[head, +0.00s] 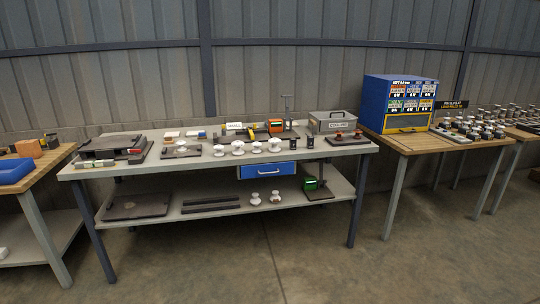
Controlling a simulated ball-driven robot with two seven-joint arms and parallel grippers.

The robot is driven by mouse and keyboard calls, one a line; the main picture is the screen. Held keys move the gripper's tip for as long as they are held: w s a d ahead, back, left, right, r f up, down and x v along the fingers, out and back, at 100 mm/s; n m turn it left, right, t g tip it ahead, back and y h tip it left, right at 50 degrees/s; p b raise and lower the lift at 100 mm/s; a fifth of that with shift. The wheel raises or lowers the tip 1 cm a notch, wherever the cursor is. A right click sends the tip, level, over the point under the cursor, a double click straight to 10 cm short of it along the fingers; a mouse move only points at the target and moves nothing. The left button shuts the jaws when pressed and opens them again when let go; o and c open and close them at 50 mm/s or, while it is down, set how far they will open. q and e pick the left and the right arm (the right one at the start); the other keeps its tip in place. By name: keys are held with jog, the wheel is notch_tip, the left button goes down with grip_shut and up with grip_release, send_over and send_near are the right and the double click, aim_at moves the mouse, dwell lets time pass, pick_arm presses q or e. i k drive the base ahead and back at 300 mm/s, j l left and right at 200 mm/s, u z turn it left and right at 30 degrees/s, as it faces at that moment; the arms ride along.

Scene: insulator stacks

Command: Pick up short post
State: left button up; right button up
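No thing is clearly marked as the short post, and I cannot tell which piece it is. Several white insulator pieces (238,147) stand in a row along the front of the grey workbench (85,170). Small dark upright pieces (310,142) stand at the right end of that row. Two more white pieces (255,199) sit on the bench's lower shelf (335,186). Neither of my grippers is in view.
A blue drawer (266,171) hangs under the benchtop. A grey box (333,122) stands at its back right. A blue cabinet (398,103) and many small pieces (470,130) are on the wooden table (395,142) at right. Another wooden table (48,160) is at left. Floor in front is clear.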

aim_at(309, 140)
jog(key=i+j+z, duration=0.7)
jog(key=i+j, duration=0.3)
jog(key=j, duration=0.15)
